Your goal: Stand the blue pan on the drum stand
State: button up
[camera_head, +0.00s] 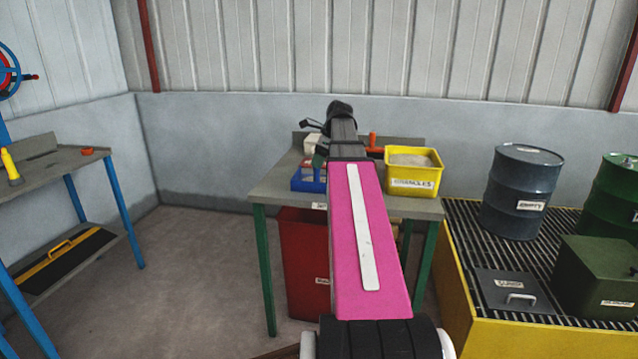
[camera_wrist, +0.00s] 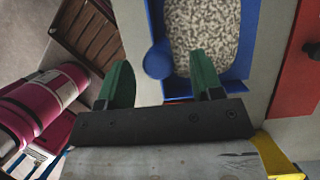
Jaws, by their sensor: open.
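The blue pan (camera_head: 308,182) stands on the grey workbench, partly hidden behind my arm. In the wrist view the blue pan (camera_wrist: 234,78) holds speckled pale granules, and a rounded blue tab (camera_wrist: 158,60) sticks out at its left side. My gripper (camera_wrist: 162,82) is open. Its two green fingers lie on either side of the blue tab, and I cannot tell whether they touch it. In the head view my gripper (camera_head: 318,160) is mostly hidden by my arm. The drum stand (camera_head: 458,290), yellow with a dark grating, is at the right.
A yellow granules box (camera_head: 412,178) stands on the workbench (camera_head: 272,186), right of my arm. A blue-grey drum (camera_head: 522,192), a green drum (camera_head: 612,200), a dark green box (camera_head: 600,280) and a flat grey handled plate (camera_head: 512,291) occupy the stand. Bare grating shows between them.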

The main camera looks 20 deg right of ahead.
aim_at(315, 171)
jog(key=x, duration=0.4)
jog(key=shift+a+f, duration=0.1)
jog(key=shift+a, duration=0.05)
grip_shut()
